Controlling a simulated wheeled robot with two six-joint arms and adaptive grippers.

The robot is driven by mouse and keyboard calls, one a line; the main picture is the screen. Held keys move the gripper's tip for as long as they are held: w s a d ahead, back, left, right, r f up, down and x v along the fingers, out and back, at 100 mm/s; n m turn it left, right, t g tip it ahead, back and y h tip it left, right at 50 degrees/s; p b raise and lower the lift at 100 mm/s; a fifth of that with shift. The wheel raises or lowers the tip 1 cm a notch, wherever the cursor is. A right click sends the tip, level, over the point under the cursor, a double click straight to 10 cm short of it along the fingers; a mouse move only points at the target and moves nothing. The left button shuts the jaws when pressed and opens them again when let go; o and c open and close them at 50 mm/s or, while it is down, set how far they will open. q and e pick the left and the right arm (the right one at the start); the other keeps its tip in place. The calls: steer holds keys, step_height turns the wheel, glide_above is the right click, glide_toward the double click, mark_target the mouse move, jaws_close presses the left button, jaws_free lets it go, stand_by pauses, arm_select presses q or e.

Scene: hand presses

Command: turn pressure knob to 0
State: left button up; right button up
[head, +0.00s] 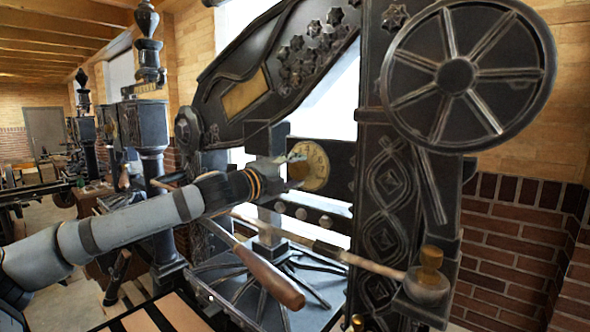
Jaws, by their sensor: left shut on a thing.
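The pressure knob (297,160) is a small brass-brown piece in front of a round brass dial (314,166) on the dark press, in the middle of the head view. The dial's markings are too small to read. My left arm comes in from the left, and my left gripper (295,170) is shut on the knob. The gripper covers the left part of the dial and much of the knob. My right gripper is not in view.
A long lever with a wooden handle (272,278) slants below my left gripper. A spoked wheel (455,75) is at upper right. A brass-topped knob (430,262) is at lower right. Other presses (150,130) stand behind at left.

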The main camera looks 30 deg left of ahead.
arm_select(q)
steer(key=n, duration=0.5)
steer(key=shift+n, duration=1.1)
steer(key=o, duration=1.1)
steer(key=shift+a, duration=0.1)
steer(key=shift+o, duration=0.2)
